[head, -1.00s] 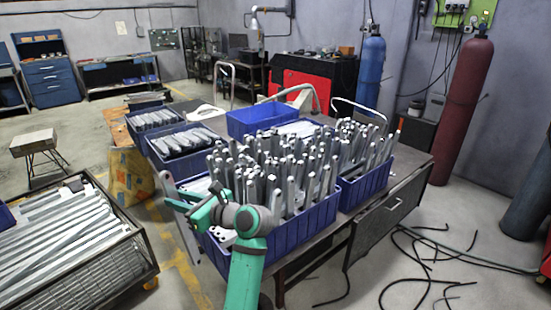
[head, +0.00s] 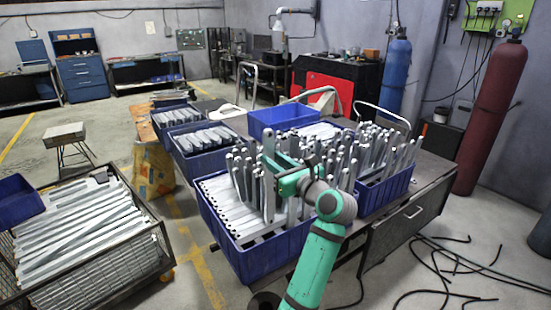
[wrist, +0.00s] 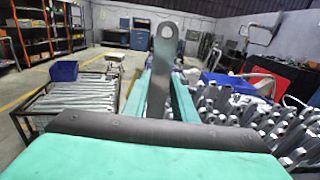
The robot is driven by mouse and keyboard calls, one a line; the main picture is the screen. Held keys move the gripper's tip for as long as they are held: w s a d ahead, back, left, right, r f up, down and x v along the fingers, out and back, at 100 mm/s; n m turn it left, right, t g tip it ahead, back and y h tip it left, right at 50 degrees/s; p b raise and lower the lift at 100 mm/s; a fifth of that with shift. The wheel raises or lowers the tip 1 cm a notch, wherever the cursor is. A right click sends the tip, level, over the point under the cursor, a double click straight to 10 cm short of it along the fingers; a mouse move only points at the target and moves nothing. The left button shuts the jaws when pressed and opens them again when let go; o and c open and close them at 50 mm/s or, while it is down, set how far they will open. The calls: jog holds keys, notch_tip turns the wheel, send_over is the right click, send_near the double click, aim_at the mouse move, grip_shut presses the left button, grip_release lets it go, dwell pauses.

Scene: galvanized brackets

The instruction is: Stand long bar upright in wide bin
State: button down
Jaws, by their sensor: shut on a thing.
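The held long bar (wrist: 163,72) is a flat grey galvanized strip with a rounded, holed top. In the wrist view it stands up between the two green fingers of my gripper (wrist: 160,98), which are shut on it. In the head view my gripper (head: 277,172) is over the wide blue bin (head: 277,256), among its upright bars. The held bar's lower end is hard to tell from the bars around it. The bin has bars lying flat at its left and a cluster standing upright at its middle and right.
A wire crate (head: 95,281) of loose long bars stands at the left. Smaller blue bins (head: 198,165) with bars sit at the table's back left. Another blue bin (head: 385,195) of upright bars is at the right, and an empty-looking blue bin (head: 283,122) is behind.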

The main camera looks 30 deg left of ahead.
aim_at(270, 205)
jog(key=shift+f, duration=9)
jog(key=c, duration=1.4)
grip_release()
jog(key=shift+o, duration=0.2)
jog(key=shift+f, duration=0.1)
jog(key=v, duration=1)
jog(key=shift+s+d, duration=0.2)
jog(key=shift+d, duration=0.15)
